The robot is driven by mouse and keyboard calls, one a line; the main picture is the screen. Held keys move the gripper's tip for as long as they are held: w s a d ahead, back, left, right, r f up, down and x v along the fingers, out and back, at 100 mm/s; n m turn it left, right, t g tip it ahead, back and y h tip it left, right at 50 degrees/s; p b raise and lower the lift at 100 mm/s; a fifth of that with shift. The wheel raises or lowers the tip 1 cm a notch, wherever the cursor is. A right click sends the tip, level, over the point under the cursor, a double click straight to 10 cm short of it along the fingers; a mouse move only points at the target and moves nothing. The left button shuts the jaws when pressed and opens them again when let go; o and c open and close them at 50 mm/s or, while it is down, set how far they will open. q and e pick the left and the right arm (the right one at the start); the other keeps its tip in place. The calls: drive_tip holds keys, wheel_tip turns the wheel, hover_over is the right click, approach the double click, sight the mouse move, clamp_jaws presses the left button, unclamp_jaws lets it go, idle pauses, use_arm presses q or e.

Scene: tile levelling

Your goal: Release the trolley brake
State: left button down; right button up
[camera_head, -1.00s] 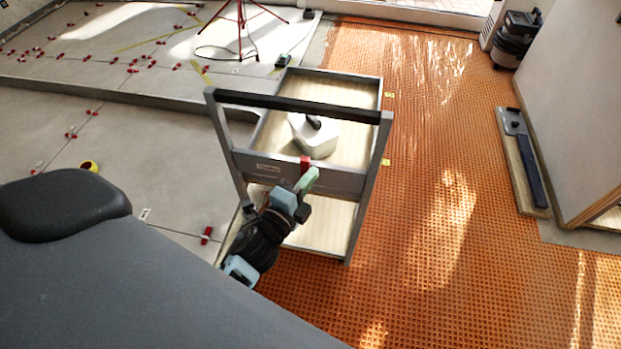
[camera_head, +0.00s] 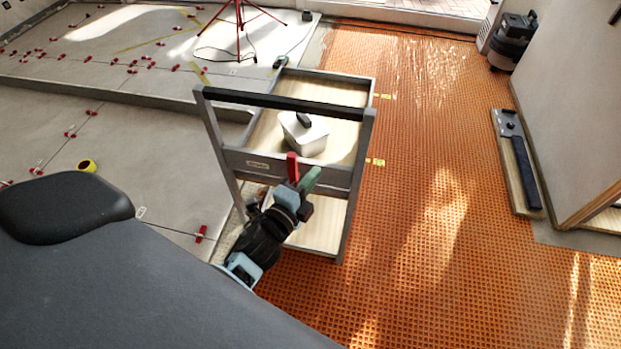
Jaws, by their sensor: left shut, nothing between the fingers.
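The grey trolley (camera_head: 341,179) has a black push handle (camera_head: 285,102) and stands on the orange mat. A red lever (camera_head: 292,168), which looks like its brake, points up in front of the upper tray's near side. My left gripper (camera_head: 309,183) is at the trolley's near side, just below and right of the red lever. It is shut and empty, with a green fingertip part showing. The lever's lower end is hidden behind the gripper, so I cannot tell whether they touch. My right gripper is out of view.
Grey tiles with red clips (camera_head: 201,233) lie to the left. A board with a long dark tool (camera_head: 522,165) lies at the right. The orange mat (camera_head: 430,230) is clear right of the trolley.

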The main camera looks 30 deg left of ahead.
use_arm(q)
drive_tip(key=s, duration=1)
drive_tip(key=shift+a+b, duration=0.15)
drive_tip(key=shift+b, duration=0.15)
